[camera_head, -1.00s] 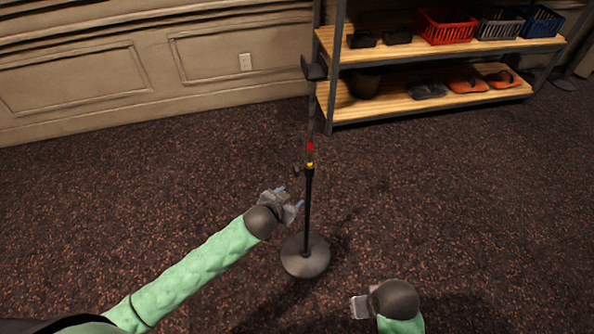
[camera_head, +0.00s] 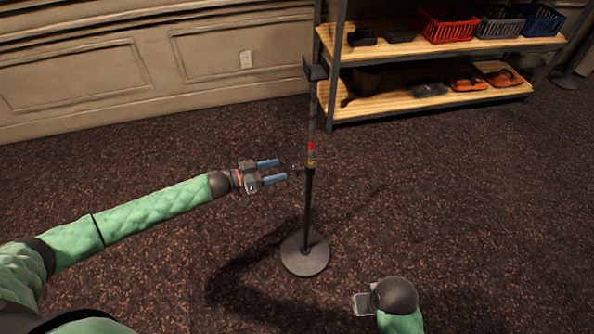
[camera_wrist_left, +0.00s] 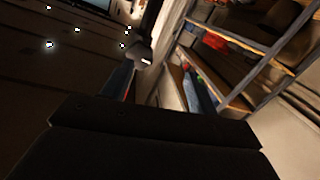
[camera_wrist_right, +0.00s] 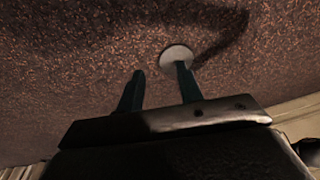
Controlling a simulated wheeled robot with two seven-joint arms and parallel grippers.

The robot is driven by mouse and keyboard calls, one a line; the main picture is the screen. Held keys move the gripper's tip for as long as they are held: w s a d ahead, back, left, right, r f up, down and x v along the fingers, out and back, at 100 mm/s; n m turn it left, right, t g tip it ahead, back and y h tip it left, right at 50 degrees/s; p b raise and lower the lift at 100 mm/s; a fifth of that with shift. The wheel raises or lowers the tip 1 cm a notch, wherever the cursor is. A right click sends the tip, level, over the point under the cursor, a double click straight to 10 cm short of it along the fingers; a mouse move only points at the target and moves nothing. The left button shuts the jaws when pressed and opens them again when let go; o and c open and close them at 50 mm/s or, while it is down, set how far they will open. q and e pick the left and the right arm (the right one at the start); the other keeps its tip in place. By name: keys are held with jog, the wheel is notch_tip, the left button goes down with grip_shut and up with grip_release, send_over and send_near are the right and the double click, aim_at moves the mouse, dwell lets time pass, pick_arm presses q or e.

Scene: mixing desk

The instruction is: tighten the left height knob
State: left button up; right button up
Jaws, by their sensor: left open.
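A thin dark stand (camera_head: 308,212) rises upright from a round grey base (camera_head: 305,262). My right gripper (camera_wrist_right: 159,70) is open and empty, low to the right of the base.
A shelf unit (camera_head: 425,95) stands behind on the right with red, grey and blue baskets above and shoes below. A panelled wall (camera_head: 120,70) closes the back left. The carpet (camera_head: 450,190) around the stand is clear.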

aim_at(297, 171)
pick_arm(q)
jog(key=shift+w+d+r+g+h+p, duration=0.1)
jog(key=shift+d+g+h+p, duration=0.4)
jog(key=shift+d, duration=1.35)
jog(key=shift+d+g+h+p, duration=0.4)
jog(key=shift+d+g+p, duration=0.15)
jog(key=shift+d, duration=1.3)
pick_arm(e)
notch_tip(297, 171, down, 9)
jog(key=w, duration=0.1)
jog(key=shift+f, duration=0.15)
jog(key=shift+w, duration=0.1)
pick_arm(q)
jog(key=c, duration=1)
